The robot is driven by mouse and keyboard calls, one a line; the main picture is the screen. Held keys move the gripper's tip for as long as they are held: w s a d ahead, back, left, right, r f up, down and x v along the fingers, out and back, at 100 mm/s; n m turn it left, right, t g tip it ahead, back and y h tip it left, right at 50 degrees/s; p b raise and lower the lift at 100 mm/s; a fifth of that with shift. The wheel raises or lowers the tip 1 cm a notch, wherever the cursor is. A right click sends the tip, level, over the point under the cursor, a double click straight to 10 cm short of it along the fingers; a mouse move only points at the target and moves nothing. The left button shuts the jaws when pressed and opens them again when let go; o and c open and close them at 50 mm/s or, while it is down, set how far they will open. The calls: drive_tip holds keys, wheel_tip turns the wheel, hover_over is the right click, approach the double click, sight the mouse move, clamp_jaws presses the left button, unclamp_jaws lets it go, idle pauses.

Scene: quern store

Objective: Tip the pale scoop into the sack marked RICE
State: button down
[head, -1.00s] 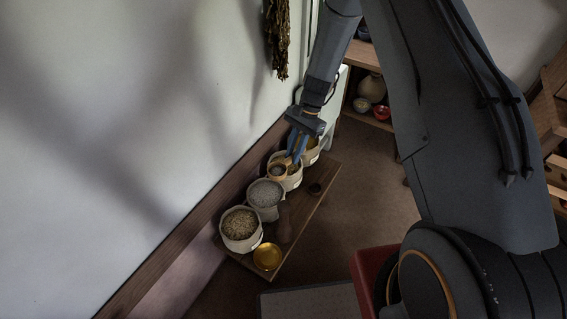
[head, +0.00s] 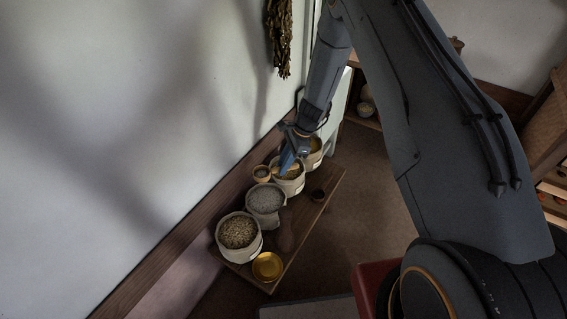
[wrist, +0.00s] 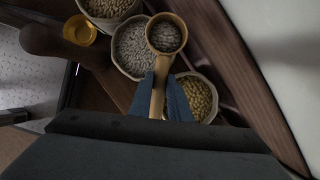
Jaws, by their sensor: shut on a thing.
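My gripper (head: 285,164) is shut on the handle of the pale wooden scoop (head: 262,173). In the wrist view, the blue fingers of my gripper (wrist: 165,98) clasp the handle and the scoop (wrist: 161,68) bowl points away, roughly level, full of greyish-brown grains. The bowl hangs beside the wall, close to the rims of the grey-filled sack (head: 268,214) and the yellowish-filled sack (head: 296,187). A tan-grain sack (head: 250,248) stands nearest, and another yellow-filled sack (head: 316,159) farthest. I cannot read any sack marking, so which is RICE is unclear.
The sacks stand in a row on a wooden bench (head: 310,222) against the wall. Dried herbs (head: 280,38) hang on the wall above.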

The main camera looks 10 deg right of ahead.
wheel_tip(320, 180, down, 4)
drive_tip(key=shift+s+r+t+b, duration=0.15)
drive_tip(key=shift+t+b, duration=0.35)
drive_tip(key=shift+t, duration=0.4)
drive_tip(key=shift+a, duration=0.1)
drive_tip(key=shift+g, duration=0.3)
drive_tip(key=shift+w+f+g+b, duration=0.2)
drive_tip(key=shift+g+b, duration=0.2)
drive_tip(key=shift+b, duration=0.1)
